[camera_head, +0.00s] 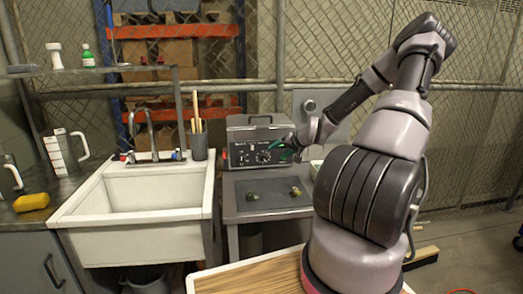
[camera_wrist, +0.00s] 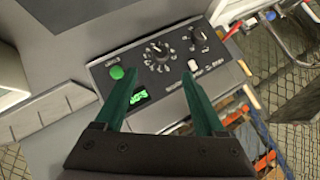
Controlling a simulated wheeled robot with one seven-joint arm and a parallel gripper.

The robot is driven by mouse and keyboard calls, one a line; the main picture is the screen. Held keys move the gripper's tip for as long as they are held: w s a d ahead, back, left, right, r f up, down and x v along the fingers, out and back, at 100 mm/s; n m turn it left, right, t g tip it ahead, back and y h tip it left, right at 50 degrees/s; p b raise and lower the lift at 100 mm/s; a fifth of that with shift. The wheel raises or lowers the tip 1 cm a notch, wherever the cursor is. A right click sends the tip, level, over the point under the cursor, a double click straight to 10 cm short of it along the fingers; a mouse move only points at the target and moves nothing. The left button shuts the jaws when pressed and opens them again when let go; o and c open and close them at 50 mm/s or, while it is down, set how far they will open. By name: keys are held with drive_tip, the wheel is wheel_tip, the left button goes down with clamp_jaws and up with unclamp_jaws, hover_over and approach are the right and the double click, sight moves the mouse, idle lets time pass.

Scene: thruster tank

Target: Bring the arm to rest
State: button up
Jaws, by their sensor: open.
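My gripper (camera_wrist: 160,92) is open in the wrist view. Its two green fingers are apart with nothing between them. Beyond the fingers is the control panel (camera_wrist: 172,62) of the tank machine, with knobs, a green button (camera_wrist: 117,72) and a small green display (camera_wrist: 139,97). In the head view my arm (camera_head: 398,130) rises from its base, bends over at the top and reaches down to the left. Its gripper end (camera_head: 291,143) is in front of the right part of the grey tank machine (camera_head: 255,138). I cannot tell whether the fingers touch the panel.
A grey stand (camera_head: 262,212) below the machine carries two small objects on a dark mat. A white sink (camera_head: 140,222) with a faucet is to the left. A wooden-topped surface (camera_head: 250,277) is in front. A wire fence (camera_head: 480,110) stands behind my arm.

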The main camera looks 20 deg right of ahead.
drive_tip(key=s+a+r+n+g+h, duration=0.15)
drive_tip(key=s+a+r, duration=0.35)
drive_tip(key=s+r, duration=0.5)
drive_tip(key=s+a+r+n+g+h, duration=0.1)
drive_tip(key=s+a+r+g+h, duration=0.25)
drive_tip(key=s+r, duration=0.6)
drive_tip(key=s+a+r+m+t+y, duration=0.1)
drive_tip(key=s+a+r+y, duration=0.1)
drive_tip(key=s+r, duration=0.4)
drive_tip(key=s+a+r+m+y, duration=0.1)
drive_tip(key=s+a+r, duration=0.4)
drive_tip(key=s, duration=0.4)
drive_tip(key=shift+a+r+t+y, duration=0.25)
drive_tip(key=shift+r+t+y, duration=0.15)
drive_tip(key=shift+r, duration=0.5)
